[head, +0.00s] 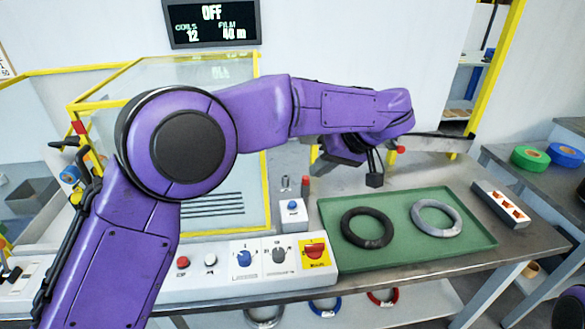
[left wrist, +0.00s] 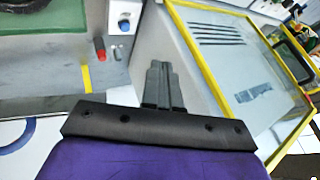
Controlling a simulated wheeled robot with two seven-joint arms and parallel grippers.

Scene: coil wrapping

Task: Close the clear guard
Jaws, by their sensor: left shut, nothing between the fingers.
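The clear guard (head: 258,150) is a see-through panel box with yellow edges at the left of the bench. My left arm crosses in front of it and hides much of its middle, so I cannot tell how far it stands open. In the left wrist view its yellow-framed panel (left wrist: 225,65) is at the upper right. My left gripper (head: 374,180) is shut and empty, above the back of the bench near the green tray, to the right of the guard. Its closed fingers (left wrist: 160,72) point towards the panel's left side in the left wrist view. My right gripper is out of view.
A green tray (head: 400,258) holds a black coil (head: 367,213) and a grey coil (head: 437,204). A control panel (head: 215,284) with knobs and buttons runs along the front edge. A display (head: 212,22) reads OFF. A small button box (head: 292,214) stands beside the guard.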

